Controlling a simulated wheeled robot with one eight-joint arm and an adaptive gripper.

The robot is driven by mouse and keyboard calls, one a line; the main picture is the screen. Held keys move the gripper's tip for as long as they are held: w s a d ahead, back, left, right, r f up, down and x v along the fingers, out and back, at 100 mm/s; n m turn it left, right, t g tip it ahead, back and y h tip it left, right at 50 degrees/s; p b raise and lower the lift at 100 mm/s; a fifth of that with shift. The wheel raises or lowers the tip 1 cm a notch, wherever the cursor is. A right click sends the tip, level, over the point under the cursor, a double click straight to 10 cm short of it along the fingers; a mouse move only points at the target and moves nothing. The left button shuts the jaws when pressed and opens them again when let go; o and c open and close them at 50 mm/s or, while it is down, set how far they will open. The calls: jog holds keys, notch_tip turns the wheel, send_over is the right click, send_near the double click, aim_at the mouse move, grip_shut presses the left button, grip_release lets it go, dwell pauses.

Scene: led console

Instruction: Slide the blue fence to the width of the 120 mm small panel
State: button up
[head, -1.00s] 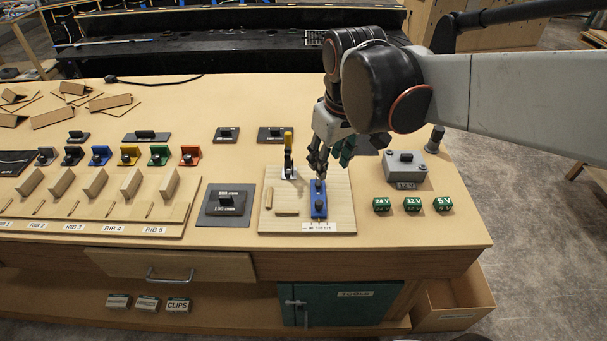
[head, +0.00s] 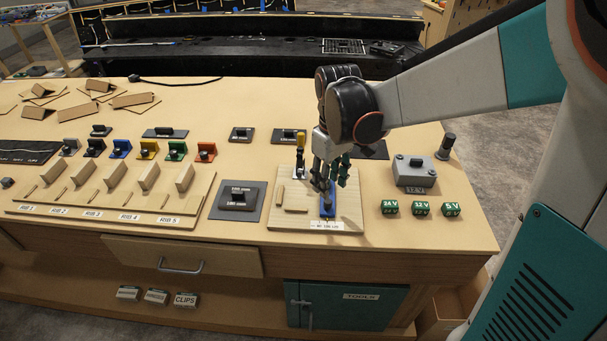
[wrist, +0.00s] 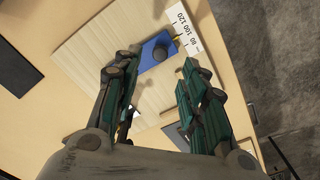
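The blue fence (head: 327,205) sits on a light wooden board (head: 290,219), near a white scale strip (head: 327,226). In the wrist view the blue fence (wrist: 157,52) has a dark round knob and a yellow pointer tip beside the scale (wrist: 186,28), marked 80, 100 and 120. I cannot tell the exact reading. My gripper (head: 329,182) is low over the rear of the fence and partly hides it. In the wrist view its fingers (wrist: 150,85) are apart with nothing gripped between them. A dark panel with a handle (head: 256,207) lies left of the board; its label is unclear.
A grey power box (head: 415,172) and green voltage blocks (head: 420,208) are to the right. A rib rack (head: 120,208) fills the left.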

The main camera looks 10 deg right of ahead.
aim_at(328, 201)
notch_tip(328, 201, down, 6)
jog(key=shift+f+b, duration=0.25)
jog(key=shift+b, duration=0.55)
